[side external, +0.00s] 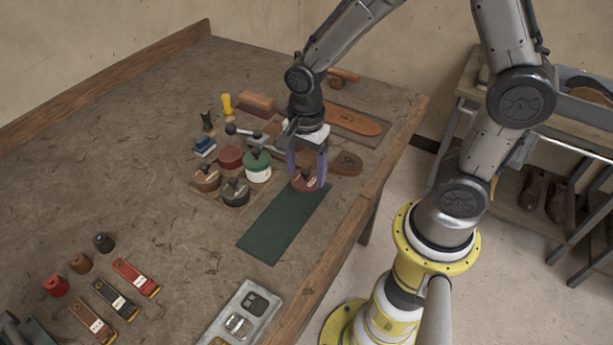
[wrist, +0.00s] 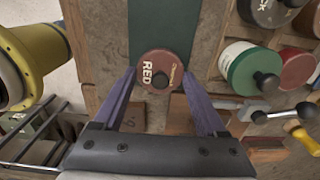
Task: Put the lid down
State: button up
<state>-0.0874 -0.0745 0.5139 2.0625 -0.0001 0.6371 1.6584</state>
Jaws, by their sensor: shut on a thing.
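In the side view the lid (side external: 305,184) is between the fingertips of my gripper (side external: 306,182), over the far end of the dark green mat (side external: 283,226). The mat also shows in the wrist view (wrist: 160,22). The lid looks level and low, but I cannot tell whether it touches the mat.
Left of my gripper stand a green-and-white pot (side external: 257,170), a black pot (side external: 235,193), a brown pot (side external: 206,180) and a red pot (side external: 230,158). The mat's near part is clear. A metal tray (side external: 240,318) lies near the table edge.

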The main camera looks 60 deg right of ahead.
jog(key=shift+s+f, duration=0.1)
jog(key=shift+f, duration=1.1)
jog(key=shift+f, duration=0.15)
jog(key=o, duration=1.2)
jog(key=shift+o, duration=0.2)
